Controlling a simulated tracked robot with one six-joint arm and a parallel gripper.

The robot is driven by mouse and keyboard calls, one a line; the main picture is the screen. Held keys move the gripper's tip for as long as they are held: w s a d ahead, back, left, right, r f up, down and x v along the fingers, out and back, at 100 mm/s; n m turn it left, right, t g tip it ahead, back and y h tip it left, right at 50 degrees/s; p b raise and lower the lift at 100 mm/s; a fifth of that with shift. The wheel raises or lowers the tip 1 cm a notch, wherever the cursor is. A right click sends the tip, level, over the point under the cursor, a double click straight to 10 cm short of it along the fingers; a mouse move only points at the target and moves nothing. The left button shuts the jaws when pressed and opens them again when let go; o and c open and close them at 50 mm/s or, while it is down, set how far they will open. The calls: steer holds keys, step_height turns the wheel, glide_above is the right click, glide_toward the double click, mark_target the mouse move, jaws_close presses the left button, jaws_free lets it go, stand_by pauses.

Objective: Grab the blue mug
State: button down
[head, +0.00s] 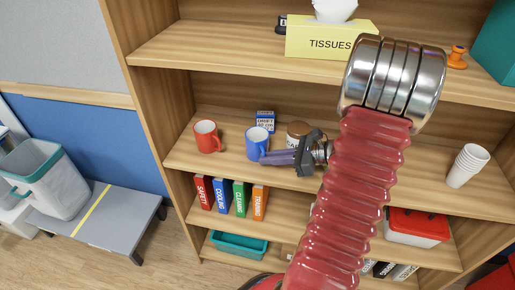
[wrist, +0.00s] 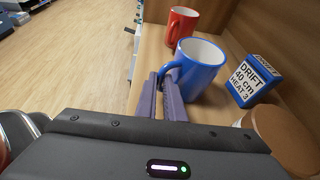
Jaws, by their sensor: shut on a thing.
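The blue mug (head: 257,143) stands upright on the middle shelf in the head view. It also shows in the wrist view (wrist: 200,64), with its white inside visible and its handle turned toward my gripper. My gripper (head: 266,158) reaches in from the right in the head view. Its purple fingers (wrist: 172,78) are shut on the mug's handle in the wrist view. The mug appears to rest on the shelf. The exact contact of the fingertips on the handle is partly hidden.
A red mug (head: 207,136) stands left of the blue mug. A blue DRIFT box (head: 265,121) is behind it, and a brown-lidded jar (wrist: 282,135) is close beside my gripper. The upper shelf (head: 210,47) is overhead.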

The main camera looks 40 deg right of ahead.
steer(key=shift+r, duration=0.15)
step_height(320, 180, up, 10)
stand_by(0.8)
